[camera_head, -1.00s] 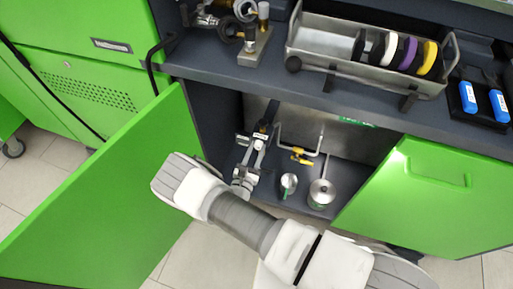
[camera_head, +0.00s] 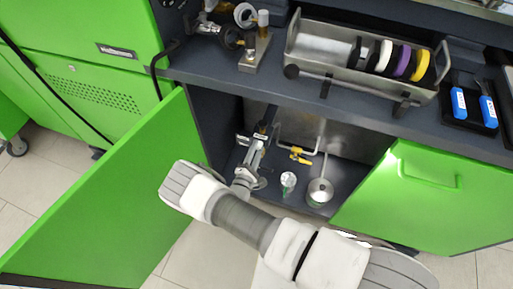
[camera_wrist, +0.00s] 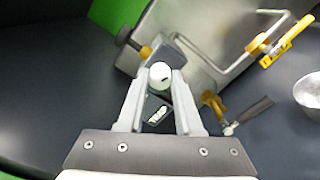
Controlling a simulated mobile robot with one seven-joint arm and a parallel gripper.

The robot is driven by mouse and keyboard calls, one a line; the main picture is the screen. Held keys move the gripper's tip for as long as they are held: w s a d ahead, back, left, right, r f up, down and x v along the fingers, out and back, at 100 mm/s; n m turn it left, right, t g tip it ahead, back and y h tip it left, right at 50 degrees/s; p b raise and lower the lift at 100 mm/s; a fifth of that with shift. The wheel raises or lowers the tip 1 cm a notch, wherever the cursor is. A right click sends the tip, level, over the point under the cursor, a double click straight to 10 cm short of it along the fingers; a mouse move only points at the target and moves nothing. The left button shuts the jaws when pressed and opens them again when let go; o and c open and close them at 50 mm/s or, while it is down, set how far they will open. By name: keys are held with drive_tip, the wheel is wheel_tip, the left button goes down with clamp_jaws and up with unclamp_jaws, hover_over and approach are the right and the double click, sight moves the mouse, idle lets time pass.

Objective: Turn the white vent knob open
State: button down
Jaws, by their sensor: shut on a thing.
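The white vent knob (camera_wrist: 160,74) is a small round white knob in the wrist view, on a dark grey fitting. My gripper (camera_wrist: 159,84) is shut on it, with one finger on each side. In the head view my gripper (camera_head: 258,150) reaches into the open cabinet under the bench, and the knob is hidden there.
A yellow-handled valve (camera_head: 299,155) on a pipe is right of my gripper. A metal container (camera_head: 319,191) and a smaller can (camera_head: 288,181) stand on the cabinet floor. Open green doors flank the cabinet, left (camera_head: 110,200) and right (camera_head: 425,195). A disc tray (camera_head: 310,70) is above.

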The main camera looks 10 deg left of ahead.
drive_tip(key=shift+m+p, duration=0.3)
drive_tip(key=shift+m, duration=0.7)
drive_tip(key=c, duration=0.6)
unclamp_jaws()
drive_tip(key=shift+s, duration=0.1)
drive_tip(key=s+p, duration=0.1)
drive_tip(key=s, duration=0.4)
drive_tip(key=s+a+p, duration=0.1)
drive_tip(key=s, duration=0.5)
drive_tip(key=s+p, duration=0.1)
drive_tip(key=s, duration=0.5)
drive_tip(key=shift+s+a, duration=0.15)
drive_tip(key=shift+a, duration=0.05)
